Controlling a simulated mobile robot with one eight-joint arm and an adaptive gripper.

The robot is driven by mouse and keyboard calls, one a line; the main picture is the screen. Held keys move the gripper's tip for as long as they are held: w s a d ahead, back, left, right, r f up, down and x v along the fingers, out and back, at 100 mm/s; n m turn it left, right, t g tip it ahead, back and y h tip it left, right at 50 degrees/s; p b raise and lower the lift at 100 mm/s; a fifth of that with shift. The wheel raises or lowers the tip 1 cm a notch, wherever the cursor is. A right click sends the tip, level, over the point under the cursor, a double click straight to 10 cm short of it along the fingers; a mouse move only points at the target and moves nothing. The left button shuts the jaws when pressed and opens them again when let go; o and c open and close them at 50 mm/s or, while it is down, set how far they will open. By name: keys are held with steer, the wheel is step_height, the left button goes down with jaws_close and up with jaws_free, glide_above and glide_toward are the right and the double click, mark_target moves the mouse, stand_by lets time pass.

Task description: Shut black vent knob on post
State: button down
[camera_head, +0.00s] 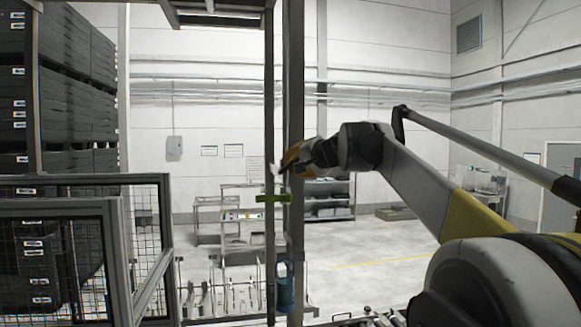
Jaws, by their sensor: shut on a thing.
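The dark upright post (293,90) stands near the middle of the view. My gripper (282,168) reaches in from the right, at the post, about halfway up the picture. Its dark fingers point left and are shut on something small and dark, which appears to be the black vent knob. The fingers cover most of it, so its shape and how far it is turned cannot be made out. An olive-green bar handle (272,198) sits just below my gripper on the thinner pole, apart from the fingers.
A blue fitting (286,287) is low on the post. A mesh guard fence (147,235) and stacked dark crates (75,100) fill the left. Shelving (330,200) stands behind the post. Open floor (390,262) lies right of the post, beneath my arm.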

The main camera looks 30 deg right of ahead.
steer(key=m+t+b, duration=0.1)
steer(key=m, duration=0.2)
steer(key=shift+d+f+y, duration=0.1)
steer(key=shift+f+y, duration=0.05)
steer(key=shift+y, duration=0.15)
steer(key=shift+m+t+b, duration=0.7)
steer(key=shift+m+t, duration=0.1)
steer(key=shift+m, duration=0.6)
steer(key=c, duration=1.5)
jaws_free()
steer(key=s+d, duration=0.1)
steer(key=s, duration=1.1)
steer(key=shift+w+d+f, duration=0.1)
steer(key=shift+d, duration=0.05)
